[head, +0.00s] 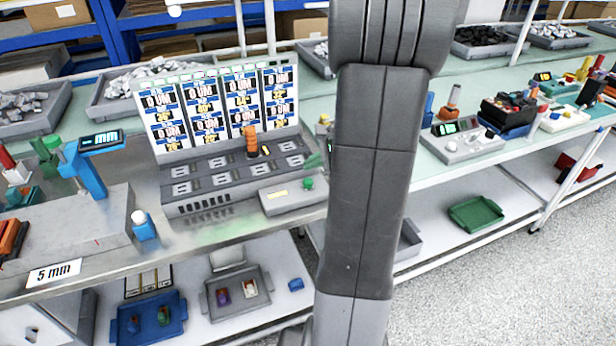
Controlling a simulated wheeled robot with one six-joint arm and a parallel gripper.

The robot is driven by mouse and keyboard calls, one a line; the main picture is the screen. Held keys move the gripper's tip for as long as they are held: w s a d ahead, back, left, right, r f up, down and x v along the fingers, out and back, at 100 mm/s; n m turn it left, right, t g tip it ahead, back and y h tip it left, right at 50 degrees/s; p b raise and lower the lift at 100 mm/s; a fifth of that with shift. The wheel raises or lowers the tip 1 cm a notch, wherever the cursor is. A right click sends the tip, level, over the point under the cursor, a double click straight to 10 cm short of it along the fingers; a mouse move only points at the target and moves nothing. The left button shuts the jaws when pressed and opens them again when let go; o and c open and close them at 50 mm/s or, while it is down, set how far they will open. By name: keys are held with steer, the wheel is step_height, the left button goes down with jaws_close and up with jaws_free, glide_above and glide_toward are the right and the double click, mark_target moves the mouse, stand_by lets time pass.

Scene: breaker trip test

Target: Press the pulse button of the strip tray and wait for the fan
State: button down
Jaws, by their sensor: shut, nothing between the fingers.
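The strip tray (222,180) is a grey unit on the bench left of centre, with rows of dark slots and a raised back panel of printed charts. An orange piece (251,140) stands upright in its back row, near a small yellow mark. A low grey box (290,203) with a yellow label sits at its front right corner. The green button (308,183) is on top of that box. My arm crosses the picture just right of the box. My gripper is not visible. No fan can be made out, and I cannot tell whether one turns.
A blue gauge (88,165) on a grey block stands to the left. Grey bins (140,95) of metal parts line the back. A grey device with a green display (462,140) is right of my arm. Trays, including a blue one (150,318), lie on the lower shelf.

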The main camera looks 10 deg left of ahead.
mark_target(312, 182)
steer(key=shift+r+p, duration=0.9)
steer(key=shift+r, duration=0.6)
steer(key=shift+f, duration=0.1)
